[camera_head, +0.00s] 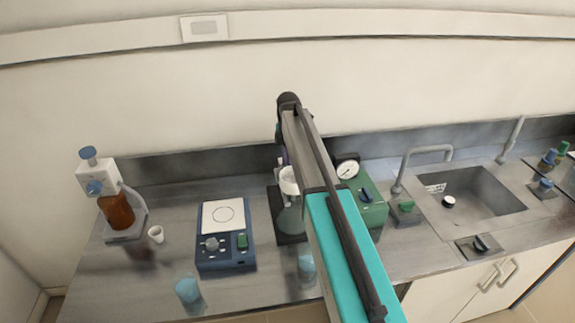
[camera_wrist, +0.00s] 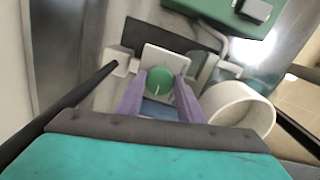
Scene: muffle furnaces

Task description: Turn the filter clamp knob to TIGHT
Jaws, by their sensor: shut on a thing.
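The green filter clamp knob (camera_wrist: 160,81) sits before a pale plate (camera_wrist: 166,60) in the wrist view. The two purple fingers of my gripper (camera_wrist: 161,95) stand on either side of the knob and are shut on it. A pale mark shows on the knob's face, but no TIGHT label can be read. The white filter funnel (camera_wrist: 243,108) is just right of the fingers. In the head view, the funnel (camera_head: 289,181) tops a glass flask (camera_head: 290,220). My arm hides the knob there, and only a bit of purple finger shows.
A green pump box with a gauge (camera_head: 368,203) stands right of the flask. A blue hotplate (camera_head: 225,250) is to the left, with blue beakers (camera_head: 188,291) near the front edge. A brown bottle dispenser (camera_head: 117,210) is far left, and a sink (camera_head: 470,192) is right.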

